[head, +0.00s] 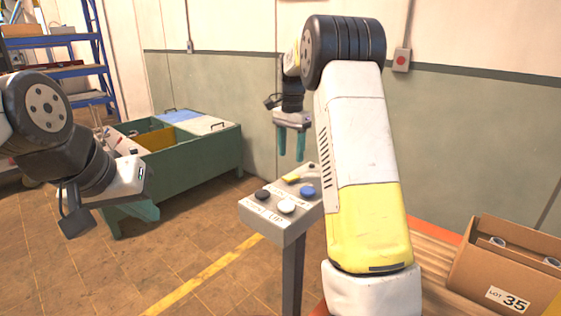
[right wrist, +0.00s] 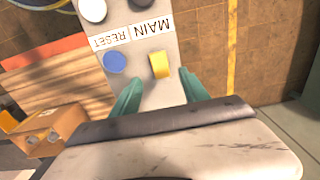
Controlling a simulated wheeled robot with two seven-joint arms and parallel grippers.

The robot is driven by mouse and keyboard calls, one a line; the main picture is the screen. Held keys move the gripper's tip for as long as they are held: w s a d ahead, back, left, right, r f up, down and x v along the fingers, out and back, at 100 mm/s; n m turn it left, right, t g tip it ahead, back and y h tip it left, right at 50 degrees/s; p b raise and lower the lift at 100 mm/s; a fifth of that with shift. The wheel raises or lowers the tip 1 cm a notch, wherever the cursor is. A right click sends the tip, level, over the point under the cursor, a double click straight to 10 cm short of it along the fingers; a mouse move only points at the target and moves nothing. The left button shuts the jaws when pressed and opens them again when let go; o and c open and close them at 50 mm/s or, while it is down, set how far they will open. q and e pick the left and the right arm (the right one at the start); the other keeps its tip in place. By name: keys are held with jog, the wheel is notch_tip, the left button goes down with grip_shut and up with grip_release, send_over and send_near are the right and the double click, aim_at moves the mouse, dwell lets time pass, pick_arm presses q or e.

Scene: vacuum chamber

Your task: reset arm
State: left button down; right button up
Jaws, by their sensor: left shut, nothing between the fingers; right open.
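My right gripper (head: 291,143) is open and empty above the far end of a grey control pedestal (head: 270,226). The pedestal top has a white button (head: 286,206), a black button (head: 262,194), a blue button (head: 307,191) and a yellow lever or switch (head: 291,178). In the right wrist view the green fingertips (right wrist: 158,88) point at the panel, with the yellow switch (right wrist: 160,65) just beyond them and the blue button (right wrist: 114,62) to its left. Labels there read MAIN and RESET. My left gripper (head: 146,210) is shut and empty at the left, apart from the pedestal.
A green bin (head: 193,158) with compartments stands behind on the left, near blue shelving (head: 98,50). A cardboard box (head: 506,270) marked LOT 35 sits on wooden slats (head: 436,262) at the right. A red wall button (head: 401,60) is at the back. The floor in front is clear.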

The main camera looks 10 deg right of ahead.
jog(key=shift+r, duration=0.25)
jog(key=s+a+r+n+t+y, duration=0.15)
jog(key=s+r, duration=0.25)
jog(key=s, duration=0.4)
jog(key=s+r+n+t, duration=0.1)
jog(key=s+r+n, duration=0.2)
jog(key=s+r, duration=0.3)
jog(key=s+a+f+n+t, duration=0.1)
jog(key=s+f+n+t, duration=0.1)
jog(key=s, duration=0.7)
jog(key=s+a+f+n+t, duration=0.1)
jog(key=s+n, duration=0.3)
jog(key=s, duration=0.6)
jog(key=shift+a+f+t+y, duration=0.35)
jog(key=shift+a+f, duration=0.15)
jog(key=shift+f, duration=0.3)
jog(key=shift+n, duration=0.25)
